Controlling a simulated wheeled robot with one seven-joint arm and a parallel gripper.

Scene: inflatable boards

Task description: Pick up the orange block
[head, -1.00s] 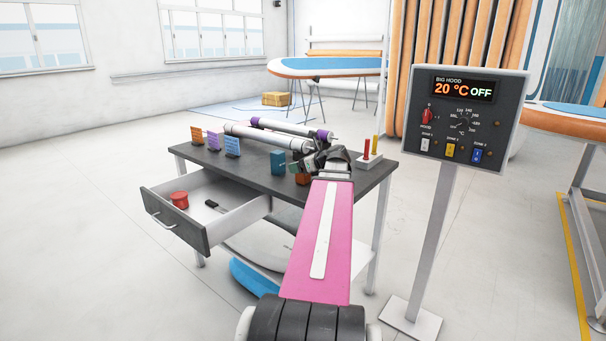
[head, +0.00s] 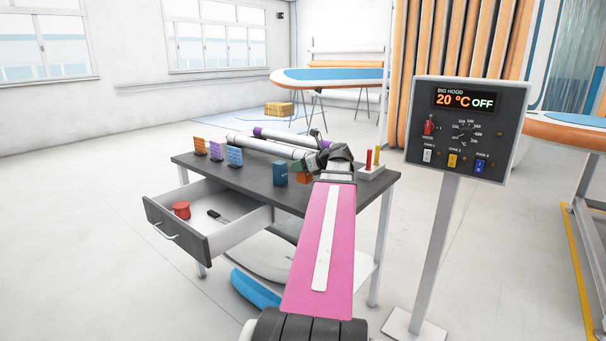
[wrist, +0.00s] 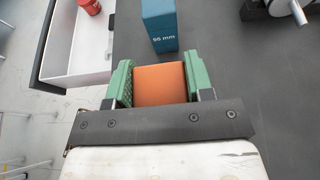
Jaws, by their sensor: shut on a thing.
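The orange block (wrist: 160,84) sits between the two green finger pads of my gripper (wrist: 160,80) in the wrist view, and the pads are shut on it. In the head view the orange block (head: 303,178) shows partly, just left of my arm's end, and it looks raised off the table top. My gripper (head: 312,166) is mostly hidden there behind my own wrist. A blue block (head: 280,172) marked 95 mm stands upright on the table, beyond the held block in the wrist view (wrist: 160,28).
The dark table (head: 255,187) bears long rolls (head: 270,146), small colored cards (head: 216,150) and a white holder (head: 371,172) with upright sticks. An open drawer (head: 205,218) holds a red spool (head: 181,210) and a dark-handled tool (head: 217,215). A control panel (head: 466,130) stands at right.

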